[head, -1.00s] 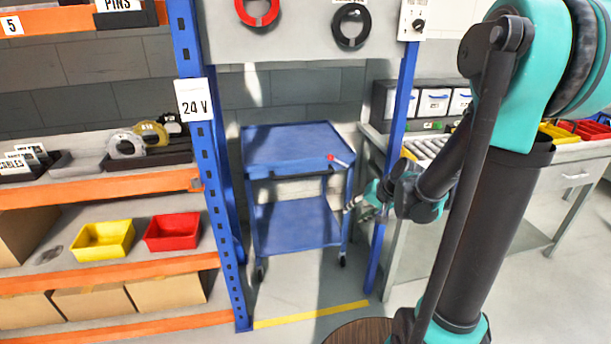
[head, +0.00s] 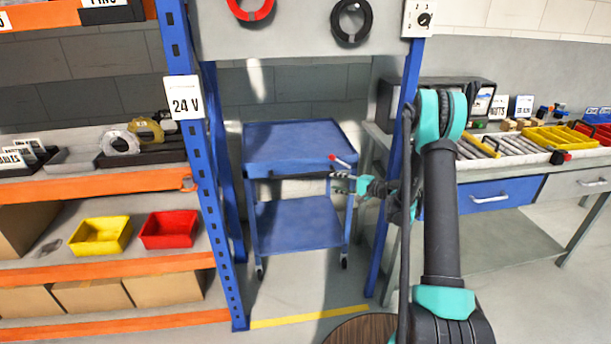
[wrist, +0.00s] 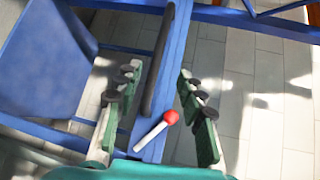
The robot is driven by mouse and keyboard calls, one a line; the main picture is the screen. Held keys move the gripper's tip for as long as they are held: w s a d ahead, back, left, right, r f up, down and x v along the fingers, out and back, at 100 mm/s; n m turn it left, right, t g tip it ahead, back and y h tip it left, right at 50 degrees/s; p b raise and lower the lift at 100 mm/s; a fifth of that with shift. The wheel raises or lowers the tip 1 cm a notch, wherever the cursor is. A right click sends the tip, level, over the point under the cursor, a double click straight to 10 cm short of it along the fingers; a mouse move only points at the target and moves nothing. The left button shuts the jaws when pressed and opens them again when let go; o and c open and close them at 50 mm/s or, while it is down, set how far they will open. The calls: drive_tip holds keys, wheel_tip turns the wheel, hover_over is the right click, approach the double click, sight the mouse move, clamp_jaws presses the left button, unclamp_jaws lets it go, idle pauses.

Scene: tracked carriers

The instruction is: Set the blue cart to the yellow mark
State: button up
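The blue cart (head: 300,142) has two decks and stands in the bay behind the blue uprights. The yellow mark (head: 310,316) is a stripe on the floor in front of the cart, with bare floor between them. A lever with a red knob (head: 332,157) sticks out at the cart's front right corner; it also shows in the wrist view (wrist: 170,118). A dark handle bar (wrist: 158,65) runs along the cart's front edge. My gripper (head: 342,183) is at that front right corner. In the wrist view its open fingers (wrist: 158,75) straddle the bar's line; contact cannot be told.
Blue uprights (head: 203,160) flank the bay, the right one (head: 400,130) close beside my arm. Shelving with yellow and red bins (head: 168,229) stands left. A workbench (head: 500,165) with trays stands right. A round brown surface (head: 362,332) shows at the bottom.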

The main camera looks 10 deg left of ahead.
sight(307, 176)
drive_tip(key=shift+y, duration=0.3)
drive_tip(key=x, duration=0.6)
drive_tip(key=w+x, duration=0.1)
drive_tip(key=x, duration=0.5)
drive_tip(key=d+x, duration=0.1)
drive_tip(key=x, duration=0.5)
drive_tip(key=shift+w+a+f, duration=0.1)
drive_tip(key=shift+w+f, duration=0.2)
drive_tip(key=shift+f, duration=0.15)
clamp_jaws()
